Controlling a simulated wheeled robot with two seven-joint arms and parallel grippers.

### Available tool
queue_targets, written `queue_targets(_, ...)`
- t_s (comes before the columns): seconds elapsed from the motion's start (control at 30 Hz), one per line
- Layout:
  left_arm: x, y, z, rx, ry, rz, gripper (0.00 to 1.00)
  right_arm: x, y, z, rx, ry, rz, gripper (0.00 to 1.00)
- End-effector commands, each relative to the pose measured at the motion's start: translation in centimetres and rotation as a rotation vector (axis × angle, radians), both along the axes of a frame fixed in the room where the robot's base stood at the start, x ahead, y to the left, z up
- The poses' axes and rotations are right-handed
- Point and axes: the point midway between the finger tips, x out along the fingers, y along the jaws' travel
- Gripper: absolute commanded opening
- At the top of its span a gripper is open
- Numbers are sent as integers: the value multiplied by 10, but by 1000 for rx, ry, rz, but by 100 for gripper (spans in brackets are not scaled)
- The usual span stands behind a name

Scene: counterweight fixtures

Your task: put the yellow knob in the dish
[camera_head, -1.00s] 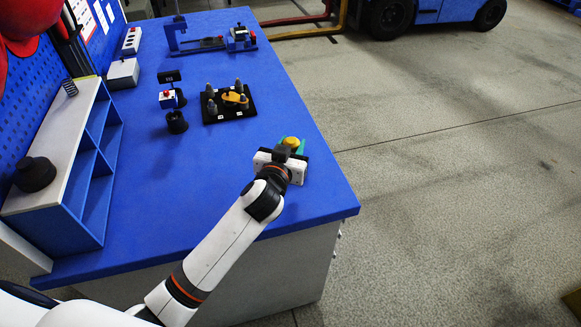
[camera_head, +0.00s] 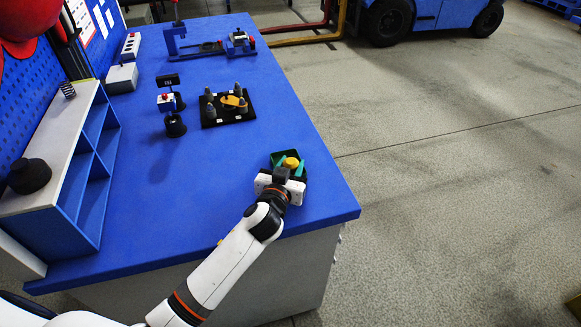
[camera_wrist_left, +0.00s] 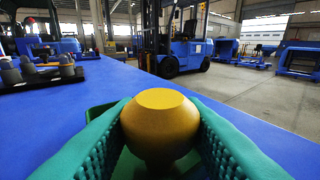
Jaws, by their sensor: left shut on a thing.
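The yellow knob (camera_head: 291,162) is between the teal fingers of my left gripper (camera_head: 290,167), near the table's right edge. In the left wrist view the knob (camera_wrist_left: 160,122) is round with a flat top, and both fingers press against its sides. A dark green dish (camera_head: 276,157) shows around and behind the fingers in the head view. Part of its green rim (camera_wrist_left: 98,111) shows behind the knob in the wrist view. The knob is over or inside the dish; I cannot tell whether it touches the bottom. My right gripper is not in view.
A black plate (camera_head: 229,119) with grey posts and a yellow part lies farther back on the blue table (camera_head: 200,195). A black stand (camera_head: 175,126) is left of it, and a blue fixture (camera_head: 178,42) stands at the back. Blue-and-white shelving (camera_head: 90,160) borders the left.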

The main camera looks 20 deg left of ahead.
Motion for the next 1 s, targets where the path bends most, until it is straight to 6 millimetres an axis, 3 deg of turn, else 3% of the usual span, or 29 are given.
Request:
queue_targets(0.03, -2, 0, -13, 2, 21, 3, 14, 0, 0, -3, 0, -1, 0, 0)
queue_targets(0.23, -3, 0, -19, 4, 28, 2, 14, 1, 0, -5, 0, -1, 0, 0)
queue_targets(0.27, -3, 0, -19, 4, 29, 2, 38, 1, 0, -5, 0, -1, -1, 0)
queue_targets(0.4, -4, -1, -19, 3, 31, 2, 58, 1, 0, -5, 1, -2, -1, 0)
queue_targets(0.67, -4, -2, -18, 2, 31, 0, 58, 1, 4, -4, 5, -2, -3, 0)
queue_targets(0.83, -5, -2, -1, 1, 31, -2, 58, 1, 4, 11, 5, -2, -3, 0)
queue_targets(1.0, -44, -3, -1, -2, 28, -2, 58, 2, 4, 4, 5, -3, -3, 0)
